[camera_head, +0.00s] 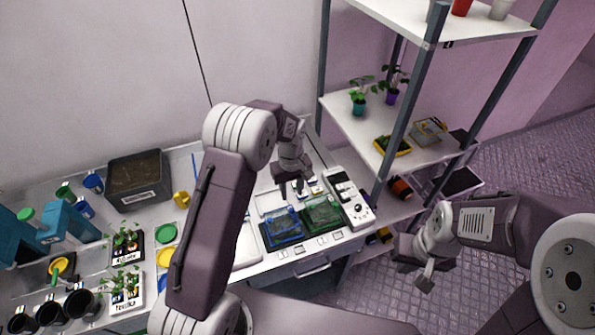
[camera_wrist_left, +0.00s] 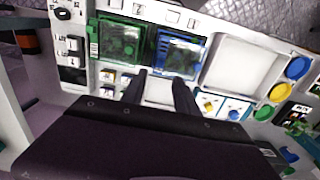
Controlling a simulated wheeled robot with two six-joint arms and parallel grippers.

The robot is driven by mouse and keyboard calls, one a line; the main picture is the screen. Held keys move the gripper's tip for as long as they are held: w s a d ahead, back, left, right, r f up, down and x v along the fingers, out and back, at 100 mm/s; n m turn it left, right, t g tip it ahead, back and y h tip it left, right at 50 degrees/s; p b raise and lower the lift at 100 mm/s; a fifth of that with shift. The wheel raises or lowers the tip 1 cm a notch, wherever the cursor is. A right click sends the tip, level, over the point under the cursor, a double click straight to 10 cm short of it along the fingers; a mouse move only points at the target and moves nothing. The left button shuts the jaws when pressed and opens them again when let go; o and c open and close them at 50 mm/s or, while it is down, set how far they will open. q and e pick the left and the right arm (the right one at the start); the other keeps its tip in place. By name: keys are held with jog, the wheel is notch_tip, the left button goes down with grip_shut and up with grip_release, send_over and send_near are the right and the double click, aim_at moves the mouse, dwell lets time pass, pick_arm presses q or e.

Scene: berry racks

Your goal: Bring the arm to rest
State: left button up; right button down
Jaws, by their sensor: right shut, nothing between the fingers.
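My left gripper (camera_head: 291,186) is above the far part of the table, just behind the blue and green boxes. In the left wrist view its two dark fingers (camera_wrist_left: 161,88) stand apart with nothing between them. My right gripper (camera_head: 412,276) hangs over the floor at the right, clear of the table and the shelf rack. Its fingers are small in the picture and look closed and empty.
A blue box (camera_head: 283,227) and a green box (camera_head: 322,213) sit near a white device (camera_head: 349,197). A metal shelf rack (camera_head: 409,97) with plants stands right of the table. A dark soil bin (camera_head: 138,178) stands at the left. Floor (camera_head: 375,300) is free at right.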

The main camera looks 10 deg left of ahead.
pick_arm(q)
jog(key=s+a+f+m+b, duration=0.1)
jog(key=s+b, duration=0.4)
jog(key=s, duration=0.5)
jog(key=s+a+f+m+t+b, duration=0.1)
jog(key=s+f+m+b, duration=0.3)
jog(key=s, duration=0.5)
jog(key=shift+s+a+m+b, duration=0.35)
jog(key=shift+a+m+b, duration=0.4)
jog(key=shift+b, duration=0.3)
jog(key=shift+s+r, duration=0.1)
jog(key=shift+s, duration=0.05)
dwell(1.0)
